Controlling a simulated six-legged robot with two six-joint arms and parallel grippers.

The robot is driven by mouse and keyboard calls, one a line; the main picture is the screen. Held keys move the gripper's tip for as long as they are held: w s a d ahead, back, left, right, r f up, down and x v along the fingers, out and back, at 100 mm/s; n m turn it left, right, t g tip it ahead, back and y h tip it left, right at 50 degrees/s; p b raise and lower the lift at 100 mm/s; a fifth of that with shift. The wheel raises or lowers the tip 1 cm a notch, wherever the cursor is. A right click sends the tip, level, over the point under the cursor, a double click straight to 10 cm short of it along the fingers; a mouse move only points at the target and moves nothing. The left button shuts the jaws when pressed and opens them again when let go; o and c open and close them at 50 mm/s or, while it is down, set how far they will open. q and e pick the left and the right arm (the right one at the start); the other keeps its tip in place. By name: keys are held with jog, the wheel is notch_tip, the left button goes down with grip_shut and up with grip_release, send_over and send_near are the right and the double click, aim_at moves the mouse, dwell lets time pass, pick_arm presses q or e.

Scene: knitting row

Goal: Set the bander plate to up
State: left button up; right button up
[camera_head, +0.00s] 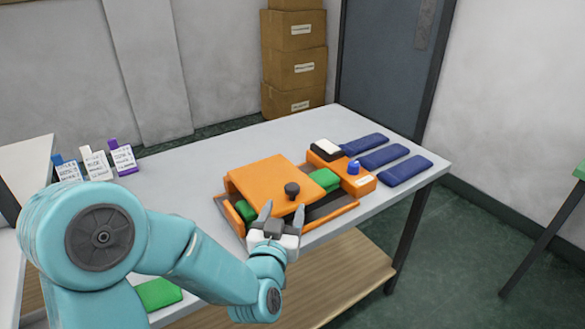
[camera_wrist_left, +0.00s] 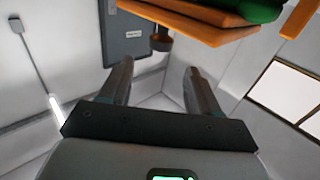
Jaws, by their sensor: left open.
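The bander is an orange device on the grey table. Its plate (camera_head: 268,178) is a flat orange panel with a dark knob (camera_head: 292,189) near its front edge. The plate lies over the orange frame, and I cannot tell its exact tilt. In the left wrist view the orange plate (camera_wrist_left: 190,18) and the knob (camera_wrist_left: 161,42) show beyond the fingertips. My left gripper (camera_head: 283,211) is open and empty, just in front of the knob and apart from it. Its two fingers (camera_wrist_left: 157,75) also show in the left wrist view. My right gripper is out of view.
An orange block with a blue knob (camera_head: 354,167) adjoins the bander at right. Green pieces (camera_head: 325,180) sit in the frame. Several blue pads (camera_head: 405,170) lie to the right. Labelled cards (camera_head: 97,165) stand at left. The table (camera_head: 205,160) is bare left of the bander.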

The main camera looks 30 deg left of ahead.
aim_at(291, 192)
pick_arm(q)
jog(key=p+x, duration=0.4)
jog(key=x, duration=0.5)
jog(key=shift+w+a+f, duration=0.1)
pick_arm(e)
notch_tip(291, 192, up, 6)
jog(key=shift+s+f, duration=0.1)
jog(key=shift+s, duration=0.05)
